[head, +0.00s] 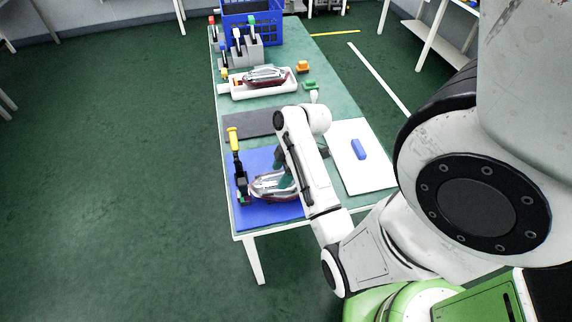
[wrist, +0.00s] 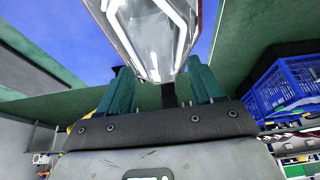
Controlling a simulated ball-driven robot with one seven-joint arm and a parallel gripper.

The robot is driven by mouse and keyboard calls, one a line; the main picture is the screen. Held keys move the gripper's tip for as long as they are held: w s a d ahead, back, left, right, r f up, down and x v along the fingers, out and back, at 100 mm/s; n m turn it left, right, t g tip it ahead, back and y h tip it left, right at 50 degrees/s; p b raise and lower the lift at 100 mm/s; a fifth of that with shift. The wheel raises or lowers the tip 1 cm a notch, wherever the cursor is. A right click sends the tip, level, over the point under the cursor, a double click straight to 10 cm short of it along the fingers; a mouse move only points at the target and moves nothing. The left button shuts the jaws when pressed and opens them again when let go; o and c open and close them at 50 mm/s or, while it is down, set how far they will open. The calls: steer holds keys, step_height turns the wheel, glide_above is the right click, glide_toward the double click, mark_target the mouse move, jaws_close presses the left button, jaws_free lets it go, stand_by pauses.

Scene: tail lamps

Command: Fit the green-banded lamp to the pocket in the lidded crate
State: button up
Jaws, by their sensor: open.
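A clear and dark-red lamp (head: 268,187) lies on the blue mat at the near end of the table; a small green patch shows by its left end, but I cannot tell whether it is a band on the lamp. My gripper (head: 282,168) is open over this lamp. In the wrist view the lamp's clear, pointed end (wrist: 150,35) reaches between the two green fingers of my gripper (wrist: 160,72); contact is unclear. A blue crate (head: 236,22) stands at the far end, also in the wrist view (wrist: 290,88); no lid or pocket is clearly visible.
A yellow-handled clamp (head: 234,143) stands at the mat's left edge. A second lamp (head: 265,75) lies in a white tray (head: 282,90). Grey blocks with clamps (head: 247,52) stand before the crate. A white board (head: 372,178) bears a blue block (head: 358,149). A dark mat (head: 248,123) is clear.

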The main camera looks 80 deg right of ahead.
steer(key=shift+w+a+f, duration=0.1)
steer(key=shift+w+f, duration=0.05)
steer(key=shift+f, duration=0.2)
jaws_close()
stand_by(1.0)
